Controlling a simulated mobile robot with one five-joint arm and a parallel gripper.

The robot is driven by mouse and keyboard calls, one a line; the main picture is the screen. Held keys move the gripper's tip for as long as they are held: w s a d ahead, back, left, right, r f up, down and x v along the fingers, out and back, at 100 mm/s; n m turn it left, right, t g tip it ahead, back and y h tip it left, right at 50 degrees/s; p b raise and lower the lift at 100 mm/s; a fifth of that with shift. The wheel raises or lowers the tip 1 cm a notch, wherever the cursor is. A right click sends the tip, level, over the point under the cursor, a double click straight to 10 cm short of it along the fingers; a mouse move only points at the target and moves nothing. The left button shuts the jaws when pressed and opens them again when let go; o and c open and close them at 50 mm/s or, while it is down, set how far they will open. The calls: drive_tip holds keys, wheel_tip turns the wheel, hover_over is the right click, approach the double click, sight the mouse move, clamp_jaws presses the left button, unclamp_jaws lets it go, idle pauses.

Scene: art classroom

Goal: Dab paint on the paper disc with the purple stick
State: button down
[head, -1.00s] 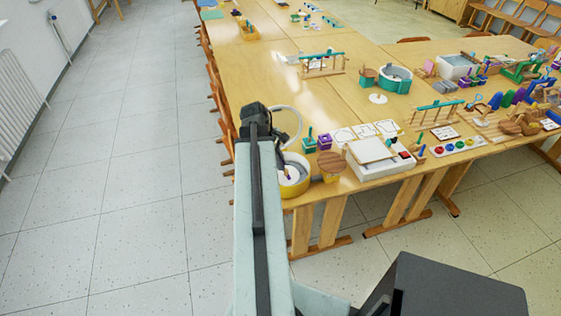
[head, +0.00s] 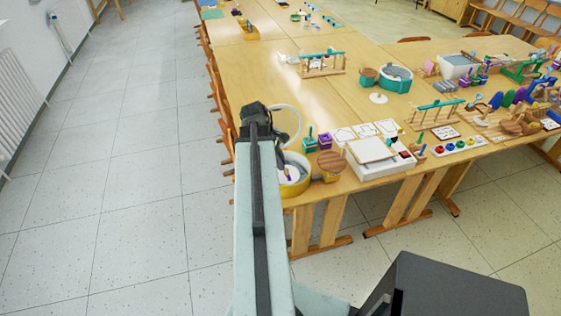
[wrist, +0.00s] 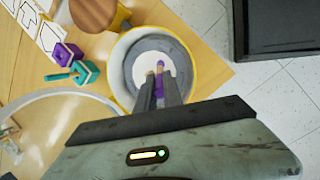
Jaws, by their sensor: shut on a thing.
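In the wrist view my gripper (wrist: 160,90) is shut on the purple stick (wrist: 160,82), whose tan end points away from my fingers. The white paper disc (wrist: 143,67) lies inside a round yellow tub (wrist: 206,67) with a grey inner ring. The stick is over the disc; I cannot tell whether its tip touches the paper. In the head view the yellow tub (head: 302,188) is at the near left corner of the table, with the purple stick (head: 288,173) inside its rim. My arm hides the tub's left part and my fingertips there.
A brown-lidded yellow pot (wrist: 97,12) stands beside the tub. Teal (wrist: 86,73) and purple (wrist: 65,54) blocks with pegs are close by. A clear curved rim (wrist: 40,118) lies lower left. In the head view a white tray (head: 385,168) is to the right.

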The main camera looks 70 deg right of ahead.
drive_tip(key=shift+r+p, duration=4.5)
drive_tip(key=shift+r, duration=0.3)
drive_tip(key=shift+f, duration=0.1)
drive_tip(key=shift+s, duration=0.1)
